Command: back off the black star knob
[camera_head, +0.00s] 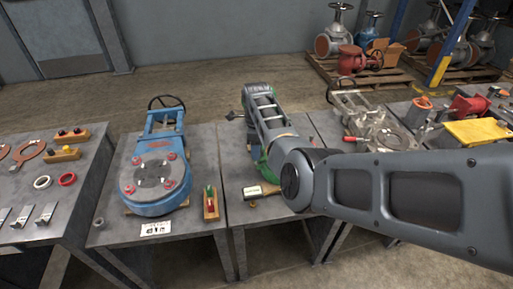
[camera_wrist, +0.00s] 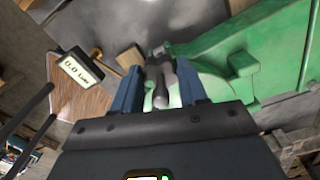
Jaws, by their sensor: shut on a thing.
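My gripper (camera_wrist: 160,82) shows in the wrist view as two blue-grey fingers against a green metal body (camera_wrist: 262,50). They are shut on a grey, rounded handle-like part (camera_wrist: 160,96) at the edge of this body. I cannot tell from its shape whether this part is the black star knob. The green body (camera_head: 263,163) shows only in part there, beside my wrist on the middle table. A small dark knob-like shape (camera_head: 233,115) sticks out at the left of the equipment behind it, too small to identify.
A display box (camera_wrist: 78,66) reading about 0.0 stands on a wooden block near my fingers. A blue valve (camera_head: 155,185) lies on the table to the left, with a red and green switch block (camera_head: 210,203) beside it. Tools and a yellow case (camera_head: 478,132) are at the right.

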